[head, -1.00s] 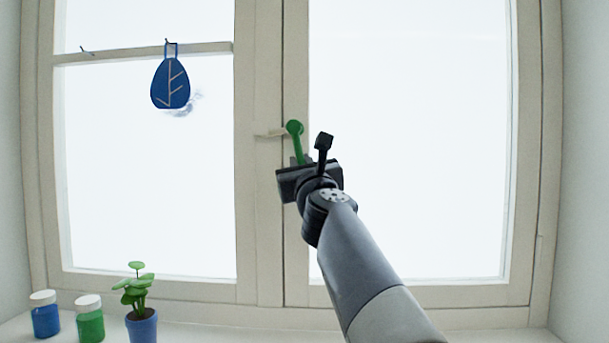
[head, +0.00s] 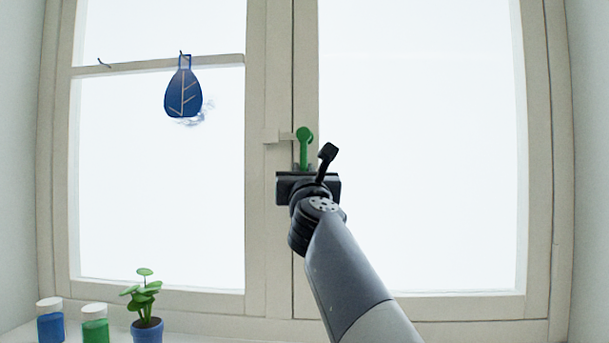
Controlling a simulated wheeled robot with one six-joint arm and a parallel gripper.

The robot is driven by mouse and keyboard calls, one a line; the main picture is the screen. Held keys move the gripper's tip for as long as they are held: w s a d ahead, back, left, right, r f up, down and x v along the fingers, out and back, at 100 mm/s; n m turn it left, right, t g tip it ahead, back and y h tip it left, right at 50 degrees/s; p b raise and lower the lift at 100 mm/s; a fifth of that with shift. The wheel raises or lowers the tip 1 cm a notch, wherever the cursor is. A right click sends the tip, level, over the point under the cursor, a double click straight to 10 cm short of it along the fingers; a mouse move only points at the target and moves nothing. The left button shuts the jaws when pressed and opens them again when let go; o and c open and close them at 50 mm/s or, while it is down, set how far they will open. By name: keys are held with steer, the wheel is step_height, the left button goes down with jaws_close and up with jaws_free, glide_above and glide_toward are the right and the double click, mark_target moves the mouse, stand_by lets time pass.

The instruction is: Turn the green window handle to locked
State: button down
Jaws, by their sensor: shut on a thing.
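The green window handle (head: 304,148) is on the middle frame post of the window. Its round hub is at the top and its lever hangs almost straight down. My gripper (head: 303,168) is at the lower end of the lever and is shut on it. The dark gripper body hides the lever's tip, and the fingers are mostly hidden. A small cream catch (head: 278,136) sticks out on the frame just left of the hub.
A potted plant (head: 146,305), a blue paint jar (head: 50,320) and a green paint jar (head: 95,323) stand on the sill at lower left. The right pane is clear.

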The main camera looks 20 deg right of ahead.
steer(key=c, duration=1.4)
jaws_free()
steer(key=b+v, duration=0.3)
steer(key=v, duration=0.7)
steer(key=shift+s, duration=0.35)
steer(key=shift+a+f, duration=0.1)
steer(key=shift+f, duration=0.05)
steer(key=p+x, duration=0.3)
steer(key=x, duration=0.7)
steer(key=shift+w+r, duration=0.2)
steer(key=shift+w, duration=0.15)
